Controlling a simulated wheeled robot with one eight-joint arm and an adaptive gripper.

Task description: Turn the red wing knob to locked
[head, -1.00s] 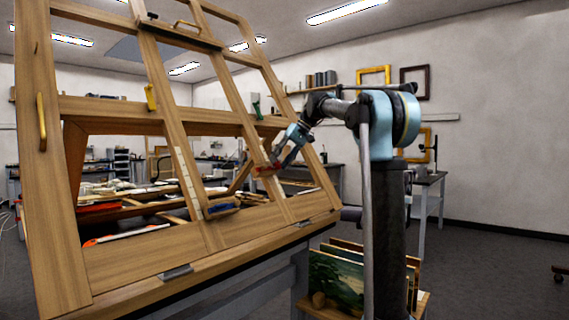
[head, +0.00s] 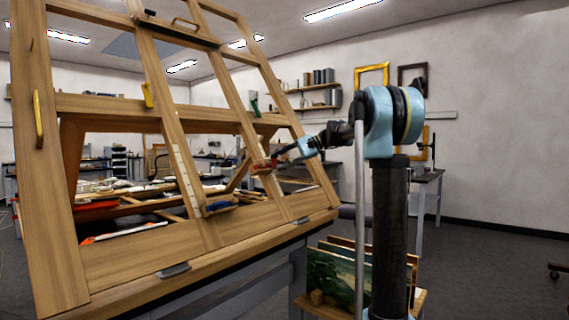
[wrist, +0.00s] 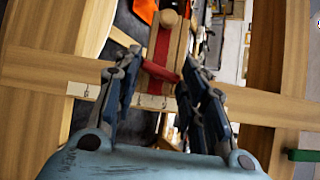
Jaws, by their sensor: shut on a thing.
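The red wing knob (head: 262,166) sits on a slanted wooden bar of the big tilted easel frame (head: 205,165), right of the middle in the head view. My gripper (head: 274,161) reaches it from the right and is shut on it. In the wrist view, the knob's red wing (wrist: 161,71) shows between the fingers of my gripper (wrist: 162,62), with a wooden block and a red strip behind it. The fingers hide part of the knob. I cannot read any locked mark or tell its exact angle.
A green part (head: 254,108) and a yellow part (head: 148,95) sit on other frame bars. A blue-edged wooden piece (head: 219,208) is lower left of the knob. Framed pictures (head: 338,275) stand below right. Wooden bars closely surround my gripper.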

